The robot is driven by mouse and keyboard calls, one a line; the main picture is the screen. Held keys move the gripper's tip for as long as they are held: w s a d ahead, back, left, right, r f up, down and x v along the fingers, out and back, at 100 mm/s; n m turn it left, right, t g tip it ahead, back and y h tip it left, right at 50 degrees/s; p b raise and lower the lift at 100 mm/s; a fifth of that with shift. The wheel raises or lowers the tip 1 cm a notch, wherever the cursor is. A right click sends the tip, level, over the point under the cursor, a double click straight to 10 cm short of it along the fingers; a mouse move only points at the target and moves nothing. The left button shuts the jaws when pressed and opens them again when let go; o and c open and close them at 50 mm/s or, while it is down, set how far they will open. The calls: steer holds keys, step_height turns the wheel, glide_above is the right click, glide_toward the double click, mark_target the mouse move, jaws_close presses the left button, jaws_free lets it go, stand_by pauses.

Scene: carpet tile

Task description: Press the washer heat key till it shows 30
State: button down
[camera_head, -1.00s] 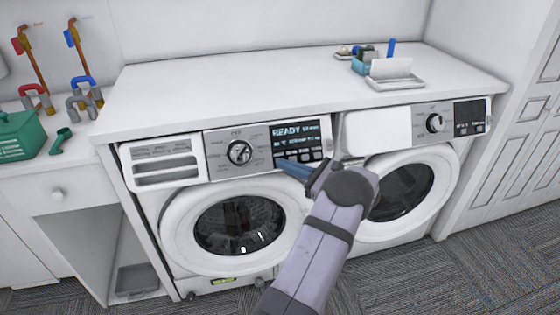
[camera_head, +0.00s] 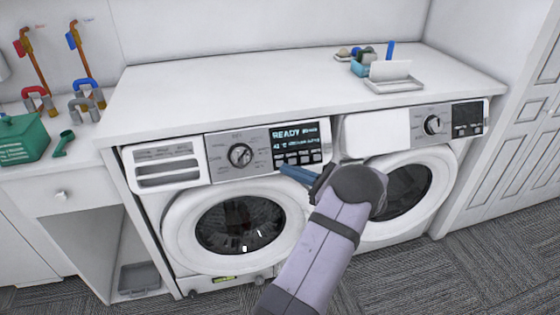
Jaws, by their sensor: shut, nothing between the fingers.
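The left washer (camera_head: 240,226) has a grey control panel with a round dial (camera_head: 241,155) and a dark display (camera_head: 296,135). The display reads READY on its top line. A smaller line below seems to begin with 40 or 42, too blurred to be sure. A row of small keys (camera_head: 298,157) lies under the display. My gripper (camera_head: 283,169) is shut and empty, its blue fingertips at or just in front of the left end of this key row. I cannot tell whether they touch a key. The fingers and arm hide part of the panel's lower edge.
A second machine (camera_head: 405,190) with its own dial and dark display stands at the right. The white countertop (camera_head: 230,85) above holds a white tray (camera_head: 394,84) and a teal box (camera_head: 363,67) at the back right. A green container (camera_head: 22,140) sits far left.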

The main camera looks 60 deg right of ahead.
steer(key=shift+s+a+r, duration=0.3)
steer(key=shift+s+a, duration=0.15)
stand_by(3.0)
steer(key=n, duration=0.6)
steer(key=s+a+r+n, duration=0.1)
steer(key=n, duration=0.6)
steer(key=s+a+r+n, duration=0.1)
steer(key=n, duration=0.5)
steer(key=shift+s+a+g+y+b, duration=0.15)
steer(key=shift+g+y+b, duration=0.15)
steer(key=shift+g, duration=0.1)
steer(key=shift+f, duration=0.15)
steer(key=w+d+f+b, duration=0.3)
steer(key=w+d, duration=0.2)
steer(key=shift+w+d+f+b, duration=0.25)
steer(key=shift+d+f+b, duration=0.05)
steer(key=shift+f+b, duration=0.1)
